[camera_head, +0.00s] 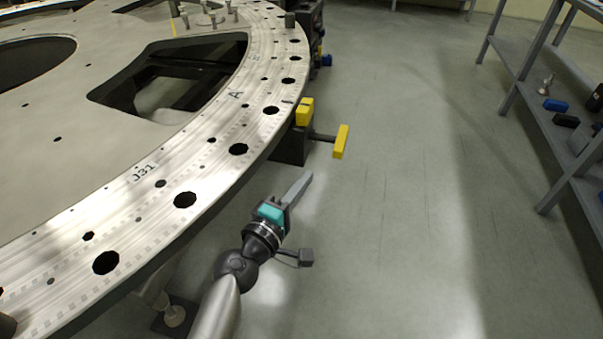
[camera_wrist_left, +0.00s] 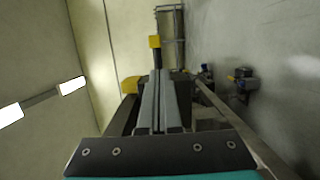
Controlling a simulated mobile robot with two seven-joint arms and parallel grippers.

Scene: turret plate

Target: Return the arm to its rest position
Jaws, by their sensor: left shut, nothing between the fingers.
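My left gripper (camera_head: 298,188) is beside the outer edge of the round metal turret plate (camera_head: 165,175) in the head view, on its right side. It points up and away, toward a yellow-handled clamp (camera_head: 341,142) at the plate's rim. In the left wrist view my left gripper's fingers (camera_wrist_left: 160,100) lie together, shut with nothing between them. The yellow parts of the clamp (camera_wrist_left: 155,42) show beyond the fingertips there. In the head view a gap shows between the fingertips and the handle. My right gripper is in neither view.
A grey shelf (camera_head: 540,80) with blue and black items (camera_head: 555,104) stands at the right. The floor (camera_head: 420,200) between plate and shelf is clear. The plate has a large cutout and several round holes. More fixtures (camera_head: 318,58) sit along its far rim.

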